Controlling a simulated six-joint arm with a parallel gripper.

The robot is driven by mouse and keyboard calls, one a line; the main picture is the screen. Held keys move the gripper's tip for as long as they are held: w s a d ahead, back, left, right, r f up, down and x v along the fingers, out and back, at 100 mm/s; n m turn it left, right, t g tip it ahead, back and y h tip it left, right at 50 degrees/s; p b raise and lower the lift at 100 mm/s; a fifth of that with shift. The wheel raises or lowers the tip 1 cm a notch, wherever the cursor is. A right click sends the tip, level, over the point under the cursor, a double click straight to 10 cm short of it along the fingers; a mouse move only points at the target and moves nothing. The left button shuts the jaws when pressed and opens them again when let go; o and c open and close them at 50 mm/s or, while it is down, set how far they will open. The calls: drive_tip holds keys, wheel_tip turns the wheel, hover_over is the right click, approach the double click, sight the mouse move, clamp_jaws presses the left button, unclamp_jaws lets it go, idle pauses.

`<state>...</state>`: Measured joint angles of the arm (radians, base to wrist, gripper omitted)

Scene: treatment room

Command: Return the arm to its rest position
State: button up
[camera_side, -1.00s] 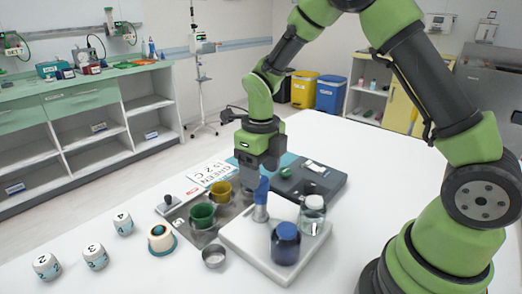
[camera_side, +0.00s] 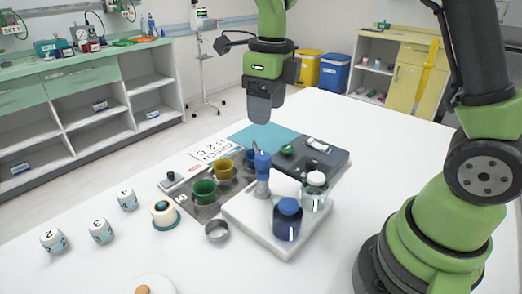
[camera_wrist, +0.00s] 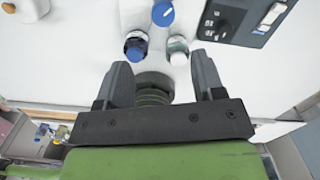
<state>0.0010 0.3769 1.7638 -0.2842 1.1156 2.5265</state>
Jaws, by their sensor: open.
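My gripper (camera_side: 263,108) hangs in the air above the white table (camera_side: 390,140), over its far side, pointing down. It is clear of the objects below it. In the wrist view my gripper (camera_wrist: 163,80) has its two dark fingers spread apart with nothing held between them. Below it in the side view are a blue jar (camera_side: 287,222) and a clear jar (camera_side: 314,192) on a white tray (camera_side: 246,222).
Several numbered white pots stand at the left. The table's right part is clear.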

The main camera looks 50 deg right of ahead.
drive_tip(key=s+a+r+n+t+y, duration=0.1)
drive_tip(key=s+r+n+t, duration=0.2)
drive_tip(key=s+n, duration=0.5)
drive_tip(key=s+a+r+n+t, duration=0.1)
drive_tip(key=s+r+n+t, duration=0.2)
drive_tip(key=n, duration=1.7)
drive_tip(key=s+r, duration=0.2)
drive_tip(key=s, duration=0.3)
drive_tip(key=shift+s+a+r+n+t+y, duration=0.25)
drive_tip(key=shift+s+n+t+y, duration=0.05)
drive_tip(key=shift+y, duration=0.1)
